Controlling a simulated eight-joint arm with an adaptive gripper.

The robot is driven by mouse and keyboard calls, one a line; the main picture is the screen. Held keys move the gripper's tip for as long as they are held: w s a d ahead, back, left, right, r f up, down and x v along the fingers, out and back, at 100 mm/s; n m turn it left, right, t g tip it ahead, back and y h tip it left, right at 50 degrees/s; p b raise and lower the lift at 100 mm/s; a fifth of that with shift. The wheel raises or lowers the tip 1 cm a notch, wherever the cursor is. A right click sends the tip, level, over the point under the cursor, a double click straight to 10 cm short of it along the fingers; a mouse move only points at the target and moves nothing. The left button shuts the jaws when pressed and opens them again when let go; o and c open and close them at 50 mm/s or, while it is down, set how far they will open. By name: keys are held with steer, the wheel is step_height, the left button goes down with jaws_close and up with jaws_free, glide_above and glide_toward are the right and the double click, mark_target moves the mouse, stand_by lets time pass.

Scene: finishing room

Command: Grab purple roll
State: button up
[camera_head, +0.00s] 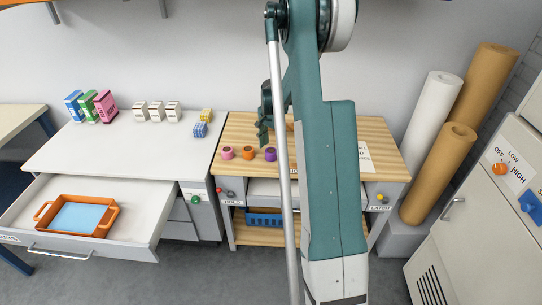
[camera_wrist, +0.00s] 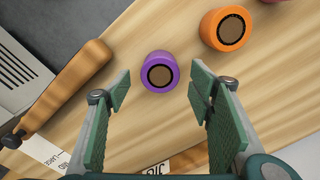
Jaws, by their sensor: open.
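The purple roll (camera_wrist: 160,72) stands on the wooden worktop with its brown core facing up. In the wrist view it lies ahead of my gripper (camera_wrist: 159,90), roughly centred between the two green fingers. The fingers are spread wide and hold nothing. The head view shows the purple roll (camera_head: 271,154) at the right end of a short row of rolls. In that view my arm covers much of the worktop, and my gripper (camera_head: 262,135) shows only partly beside the arm.
An orange roll (camera_wrist: 230,28) stands close by the purple one, with a pink roll (camera_head: 228,153) farther along. A wooden-handled tool (camera_wrist: 70,88) lies on the other side in the wrist view. An open drawer (camera_head: 140,200) holds an orange tray (camera_head: 107,216).

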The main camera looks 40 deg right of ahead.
mark_target(271, 150)
steer(key=shift+a+f, duration=0.1)
steer(key=shift+f, duration=1.9)
steer(key=shift+c, duration=0.7)
steer(key=c, duration=0.9)
